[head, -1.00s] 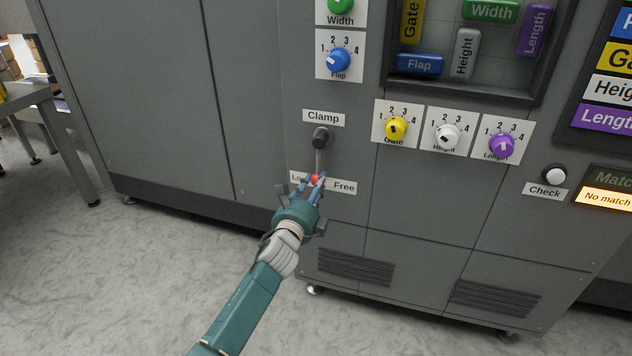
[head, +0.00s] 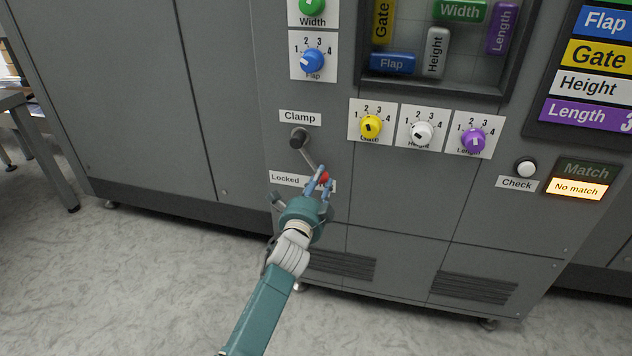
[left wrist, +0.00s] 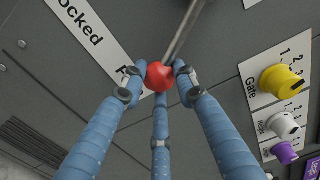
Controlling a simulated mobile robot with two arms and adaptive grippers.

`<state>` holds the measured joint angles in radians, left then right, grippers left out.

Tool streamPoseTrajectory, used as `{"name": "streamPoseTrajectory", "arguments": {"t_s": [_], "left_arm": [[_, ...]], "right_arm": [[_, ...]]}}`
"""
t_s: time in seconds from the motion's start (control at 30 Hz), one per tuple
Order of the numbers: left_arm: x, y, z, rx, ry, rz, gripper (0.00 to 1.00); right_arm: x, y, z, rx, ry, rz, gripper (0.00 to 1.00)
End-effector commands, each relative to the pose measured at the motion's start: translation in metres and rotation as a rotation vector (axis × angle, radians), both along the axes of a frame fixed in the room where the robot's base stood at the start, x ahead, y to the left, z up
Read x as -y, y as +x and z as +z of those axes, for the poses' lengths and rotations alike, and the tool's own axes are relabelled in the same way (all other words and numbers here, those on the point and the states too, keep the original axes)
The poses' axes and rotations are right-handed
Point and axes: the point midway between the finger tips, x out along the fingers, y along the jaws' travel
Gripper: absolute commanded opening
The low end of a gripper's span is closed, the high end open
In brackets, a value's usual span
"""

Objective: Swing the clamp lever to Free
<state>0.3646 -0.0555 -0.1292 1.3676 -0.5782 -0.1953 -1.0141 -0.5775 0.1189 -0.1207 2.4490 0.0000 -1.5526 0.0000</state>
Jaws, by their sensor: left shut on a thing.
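The clamp lever hangs from a dark pivot (head: 299,138) under the "Clamp" label (head: 300,118). Its thin metal rod (head: 311,160) slants down and to the right to a red ball knob (head: 325,178). My left gripper (head: 320,183) is shut around the red knob, which also shows between its blue fingers in the left wrist view (left wrist: 159,76). The "Locked" end of the label strip (head: 286,179) shows to the left of the knob. The "Free" end is mostly hidden behind my fingers. My right gripper is not in view.
Dials for Gate (head: 371,126), Height (head: 421,132) and Length (head: 472,140) sit right of the lever, with the Flap dial (head: 312,61) above. A white Check button (head: 525,168) and a lit "No match" display (head: 577,188) are farther right. The panel around the knob is clear.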

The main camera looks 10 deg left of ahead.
Motion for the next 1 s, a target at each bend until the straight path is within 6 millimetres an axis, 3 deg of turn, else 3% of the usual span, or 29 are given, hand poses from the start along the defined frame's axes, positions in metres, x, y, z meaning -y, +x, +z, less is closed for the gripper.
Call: {"name": "streamPoseTrajectory", "arguments": {"t_s": [0.43,0.47,0.53,0.87,1.0], "left_arm": [[0.002,-0.001,-0.003,-0.005,-0.008,-0.002,0.00],[0.002,-0.001,-0.003,-0.005,-0.008,-0.002,0.35],[0.002,-0.001,-0.002,-0.005,-0.008,-0.001,0.49],[0.001,-0.002,0.000,-0.001,-0.007,0.000,0.50],[0.001,-0.015,-0.002,-0.002,-0.006,-0.001,0.50]], "right_arm": [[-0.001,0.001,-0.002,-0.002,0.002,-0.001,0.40],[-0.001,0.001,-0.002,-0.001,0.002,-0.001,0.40],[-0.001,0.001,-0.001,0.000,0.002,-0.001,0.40],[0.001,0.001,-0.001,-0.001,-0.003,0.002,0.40],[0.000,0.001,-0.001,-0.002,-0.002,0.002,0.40]]}}
